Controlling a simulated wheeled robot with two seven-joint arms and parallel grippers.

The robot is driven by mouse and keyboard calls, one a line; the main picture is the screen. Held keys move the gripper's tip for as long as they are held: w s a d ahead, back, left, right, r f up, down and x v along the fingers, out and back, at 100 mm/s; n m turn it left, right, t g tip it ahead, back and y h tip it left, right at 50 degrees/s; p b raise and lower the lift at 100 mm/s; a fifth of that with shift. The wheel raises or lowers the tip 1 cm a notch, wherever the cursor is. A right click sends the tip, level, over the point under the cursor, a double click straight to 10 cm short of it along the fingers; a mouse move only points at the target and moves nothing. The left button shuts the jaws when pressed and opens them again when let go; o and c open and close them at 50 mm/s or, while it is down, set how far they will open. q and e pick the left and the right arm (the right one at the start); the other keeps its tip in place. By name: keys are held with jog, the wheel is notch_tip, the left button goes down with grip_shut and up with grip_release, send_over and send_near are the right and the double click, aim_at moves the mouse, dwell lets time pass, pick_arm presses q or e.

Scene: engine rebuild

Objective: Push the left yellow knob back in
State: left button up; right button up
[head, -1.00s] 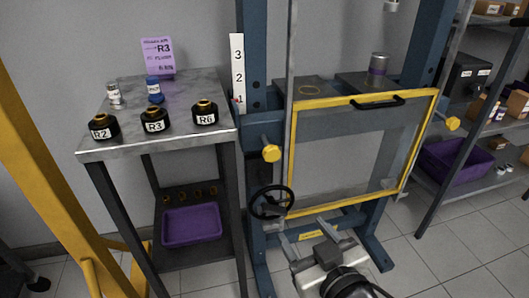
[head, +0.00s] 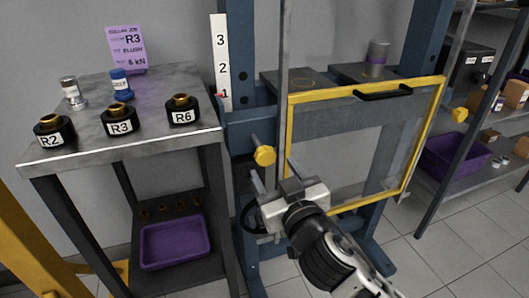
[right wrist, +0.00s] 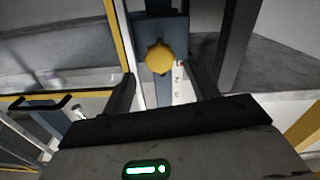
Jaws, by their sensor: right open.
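The left yellow knob (head: 264,156) stands out on a short shaft from the press's blue left upright. My right gripper (head: 271,166) is open and empty, just below and in front of this knob. In the right wrist view the knob (right wrist: 160,58) shows beyond and between the two open fingers (right wrist: 165,82), apart from them. A second yellow knob (head: 460,114) is on the right side of the press. My left gripper is not in view.
A yellow-framed guard (head: 365,91) with a black handle is right of my gripper. A dark handwheel (head: 248,217) sits below, partly hidden by it. At left, a metal table (head: 80,157) holds black R2, R3 and R6 parts. A purple tray (head: 175,243) is on its lower shelf.

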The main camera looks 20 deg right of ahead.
aim_at(260, 145)
jog(key=w, duration=0.6)
jog(key=shift+w+a, duration=0.1)
jog(key=shift+w, duration=0.3)
grip_shut()
jog(key=shift+w, duration=1.5)
grip_release()
jog(key=s, duration=1.6)
jog(key=shift+d, duration=0.25)
